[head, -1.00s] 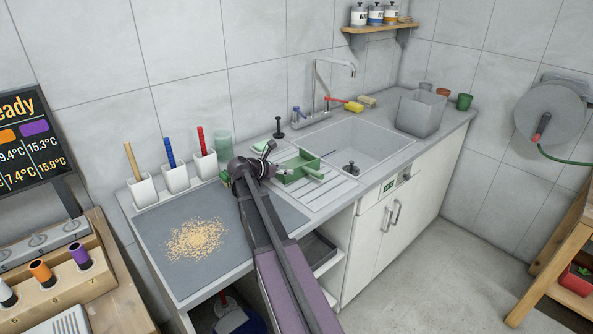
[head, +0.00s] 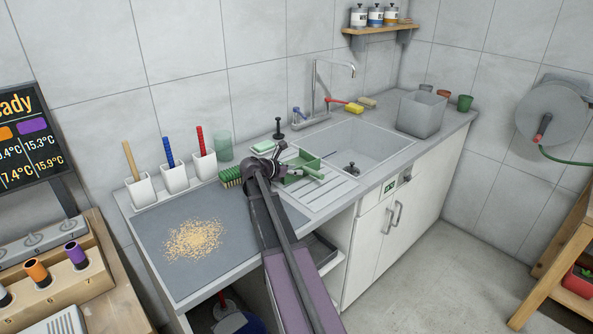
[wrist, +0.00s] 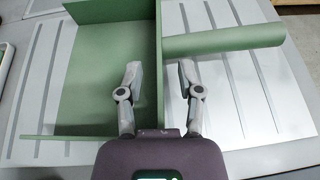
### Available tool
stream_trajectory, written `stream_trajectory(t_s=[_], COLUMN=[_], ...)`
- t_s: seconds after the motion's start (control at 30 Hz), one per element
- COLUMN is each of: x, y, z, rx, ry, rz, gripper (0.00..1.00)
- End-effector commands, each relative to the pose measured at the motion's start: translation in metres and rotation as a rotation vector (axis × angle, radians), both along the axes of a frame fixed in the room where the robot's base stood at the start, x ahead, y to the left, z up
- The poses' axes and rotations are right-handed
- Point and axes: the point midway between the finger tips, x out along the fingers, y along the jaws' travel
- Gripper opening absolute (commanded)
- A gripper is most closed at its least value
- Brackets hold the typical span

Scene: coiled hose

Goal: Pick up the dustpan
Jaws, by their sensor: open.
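The green dustpan (head: 303,162) lies on the ribbed drainboard to the left of the sink. In the wrist view its flat pan (wrist: 105,70) is on the left and its round handle (wrist: 225,40) points right. My gripper (wrist: 160,72) is open. Its left finger is over the pan and its right finger is on the other side of the pan's upright wall, just below the handle. The wall lies between the fingers. I cannot tell whether they touch it. In the head view my gripper (head: 281,165) partly covers the dustpan.
A green brush (head: 231,176) lies left of my arm. Crumbs (head: 193,240) cover part of the grey mat. The sink basin (head: 360,145) is to the right, with a black plunger-like stopper (head: 279,130) behind the drainboard. White holders stand along the wall.

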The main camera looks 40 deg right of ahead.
Motion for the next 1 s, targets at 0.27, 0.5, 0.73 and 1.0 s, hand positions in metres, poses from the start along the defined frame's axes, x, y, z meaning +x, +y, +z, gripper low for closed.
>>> stream_trajectory(t_s=[0.27, 0.5, 0.73, 1.0], x=[0.000, 0.000, 0.000, 0.000], y=[0.000, 0.000, 0.000, -0.001], z=[0.000, 0.000, 0.001, 0.012], rx=[0.000, 0.000, 0.000, -0.001], ry=[0.000, 0.000, 0.000, 0.000], rz=[0.000, 0.000, 0.000, -0.001], gripper=[0.00, 0.00, 0.00, 0.00])
